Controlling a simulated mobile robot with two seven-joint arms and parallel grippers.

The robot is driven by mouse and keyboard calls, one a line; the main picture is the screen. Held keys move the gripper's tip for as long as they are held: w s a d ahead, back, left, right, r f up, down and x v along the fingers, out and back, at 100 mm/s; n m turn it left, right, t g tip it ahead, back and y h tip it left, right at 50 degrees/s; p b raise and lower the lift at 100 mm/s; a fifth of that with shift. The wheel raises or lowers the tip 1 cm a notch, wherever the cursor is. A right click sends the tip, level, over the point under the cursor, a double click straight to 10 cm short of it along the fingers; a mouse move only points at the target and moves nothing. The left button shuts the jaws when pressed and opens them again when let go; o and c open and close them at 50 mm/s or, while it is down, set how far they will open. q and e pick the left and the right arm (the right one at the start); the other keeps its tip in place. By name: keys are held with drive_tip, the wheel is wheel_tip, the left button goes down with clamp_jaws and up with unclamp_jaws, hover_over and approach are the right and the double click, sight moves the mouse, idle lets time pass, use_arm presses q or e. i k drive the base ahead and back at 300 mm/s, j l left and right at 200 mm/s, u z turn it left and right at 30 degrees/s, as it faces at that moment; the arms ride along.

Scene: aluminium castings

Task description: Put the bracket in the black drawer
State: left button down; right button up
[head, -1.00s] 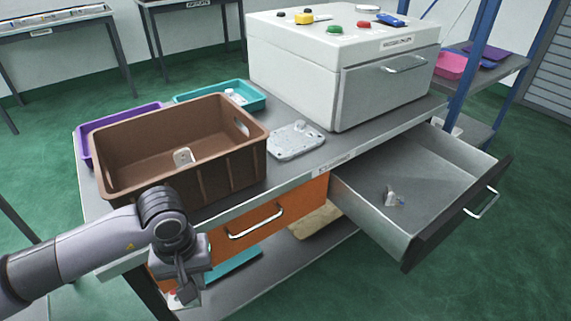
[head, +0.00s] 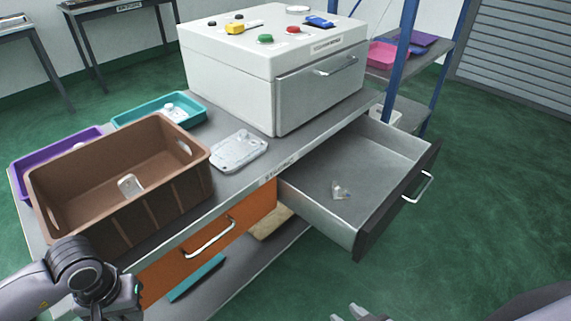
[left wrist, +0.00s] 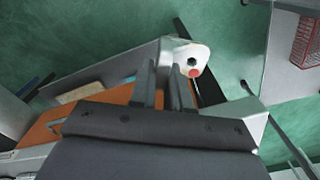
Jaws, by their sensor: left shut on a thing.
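The black drawer (head: 400,205) is pulled out at the right of the bench, with a dark front, a bar handle and grey insides. A small pale part with a bluish bit (head: 340,190) lies in it. My left gripper is at the lower left of the head view, its fingers hidden there. In the left wrist view its fingers (left wrist: 168,88) are shut on a pale part with a dark hole and a red spot, seemingly the bracket (left wrist: 190,54). My right gripper (head: 352,313) shows only its fingertips at the bottom edge, apart and with nothing seen between them.
A brown crate (head: 160,211) with a pale part (head: 130,185) inside stands on the bench. A shut orange drawer (head: 255,206) adjoins the black one.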

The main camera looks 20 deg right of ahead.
sight(369, 169)
drive_tip(key=i+l, duration=0.15)
drive_tip(key=l, duration=0.35)
drive_tip(key=i+l, duration=0.15)
drive_tip(key=l, duration=0.3)
drive_tip(key=i+l, duration=0.15)
drive_tip(key=l, duration=0.35)
drive_tip(key=i+l, duration=0.15)
drive_tip(key=l, duration=0.35)
drive_tip(key=i+l, duration=0.15)
drive_tip(key=l, duration=0.3)
drive_tip(key=i+l, duration=0.15)
drive_tip(key=l, duration=0.35)
drive_tip(key=i+l, duration=0.15)
drive_tip(key=l, duration=0.35)
drive_tip(key=i+l, duration=0.15)
drive_tip(key=l, duration=0.3)
